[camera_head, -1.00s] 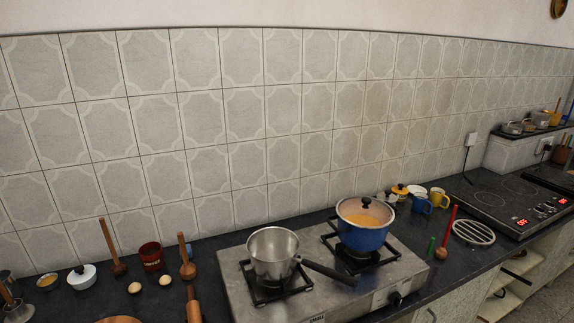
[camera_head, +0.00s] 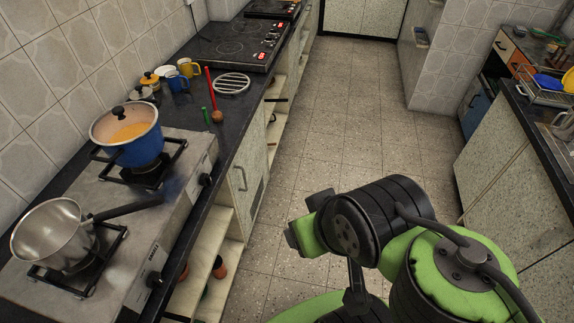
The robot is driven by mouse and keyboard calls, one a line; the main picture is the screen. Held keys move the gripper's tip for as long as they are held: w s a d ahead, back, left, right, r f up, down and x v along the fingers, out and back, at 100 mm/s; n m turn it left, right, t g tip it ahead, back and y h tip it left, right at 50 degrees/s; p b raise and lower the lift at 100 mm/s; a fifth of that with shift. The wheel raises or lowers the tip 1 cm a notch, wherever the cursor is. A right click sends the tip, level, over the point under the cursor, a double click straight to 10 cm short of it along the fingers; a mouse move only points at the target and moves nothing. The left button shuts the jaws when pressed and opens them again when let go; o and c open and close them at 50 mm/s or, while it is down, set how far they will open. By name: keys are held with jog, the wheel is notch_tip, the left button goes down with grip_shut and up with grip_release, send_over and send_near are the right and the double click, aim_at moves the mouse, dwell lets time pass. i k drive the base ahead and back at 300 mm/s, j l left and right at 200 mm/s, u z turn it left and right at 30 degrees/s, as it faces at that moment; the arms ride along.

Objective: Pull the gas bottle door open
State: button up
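A speckled pale cabinet door (camera_head: 237,196) is below the left counter, past the gas stove. It looks shut, and a small metal handle (camera_head: 243,177) stands upright on it. It is the closed door nearest the stove; no gas bottle shows, so I cannot be sure it is the gas bottle door. My green and black arm (camera_head: 375,225) shows at the lower right over the aisle, apart from this door. I cannot make out my gripper's fingers.
Open shelves (camera_head: 215,235) lie under the near counter. The stove (camera_head: 150,205) carries a steel saucepan (camera_head: 50,232) and a blue pot (camera_head: 130,140). The tiled floor (camera_head: 330,125) is clear along the aisle. Another speckled cabinet (camera_head: 515,165) stands on the right.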

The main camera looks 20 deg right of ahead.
aim_at(249, 171)
jog(key=z, duration=0.2)
jog(key=i+u, duration=0.3)
jog(key=u, duration=0.15)
jog(key=i+l+u, duration=0.1)
jog(key=i+u, duration=0.2)
jog(key=u, duration=0.15)
jog(key=i+l+u, duration=0.25)
jog(key=u, duration=0.2)
